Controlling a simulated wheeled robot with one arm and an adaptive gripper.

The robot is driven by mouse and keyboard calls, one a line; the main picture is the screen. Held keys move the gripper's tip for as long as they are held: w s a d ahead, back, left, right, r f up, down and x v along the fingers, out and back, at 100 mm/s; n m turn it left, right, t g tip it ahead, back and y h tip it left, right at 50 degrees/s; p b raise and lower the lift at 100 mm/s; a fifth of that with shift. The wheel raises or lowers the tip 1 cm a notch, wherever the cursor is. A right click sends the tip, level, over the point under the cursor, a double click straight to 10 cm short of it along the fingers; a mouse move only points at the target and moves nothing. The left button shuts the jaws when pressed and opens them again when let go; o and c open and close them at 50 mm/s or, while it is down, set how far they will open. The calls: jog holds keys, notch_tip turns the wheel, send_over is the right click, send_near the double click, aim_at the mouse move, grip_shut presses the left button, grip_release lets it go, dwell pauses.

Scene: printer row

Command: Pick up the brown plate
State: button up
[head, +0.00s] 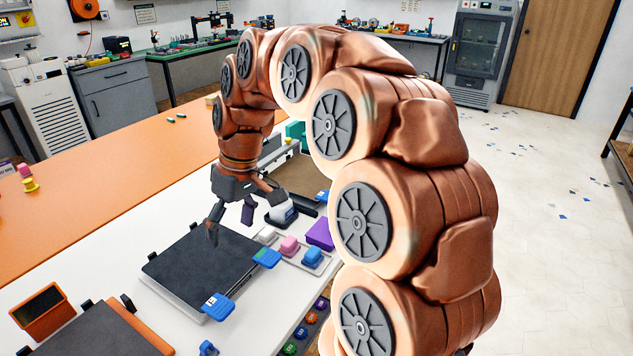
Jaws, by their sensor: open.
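My gripper (246,216) points down with its fingers spread apart, open with nothing visible between them. It hangs over the back right part of a flat dark grey plate (195,262) on the white table. I cannot tell whether a fingertip touches that plate. A flat tan-brown surface (296,176) shows behind my gripper, partly hidden by my gripper and arm; it may be the brown plate.
Blue clip-like parts (217,306) sit at the dark grey plate's corners. An orange screen unit (42,311) stands at left. The orange table strip (110,200) is mostly clear.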

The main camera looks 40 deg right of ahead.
jog(key=w+d+f+t+b, duration=0.1)
jog(key=w+d, duration=0.6)
jog(key=d, duration=0.1)
jog(key=t+h+b, duration=0.1)
jog(key=t+b, duration=0.2)
jog(key=b, duration=0.1)
send_near(326, 195)
jog(key=shift+h, duration=0.3)
jog(key=shift+p+x, duration=0.65)
jog(key=shift+x, duration=3.45)
jog(key=shift+a, duration=0.15)
jog(key=shift+c, duration=0.4)
jog(key=shift+r, duration=0.1)
grip_shut()
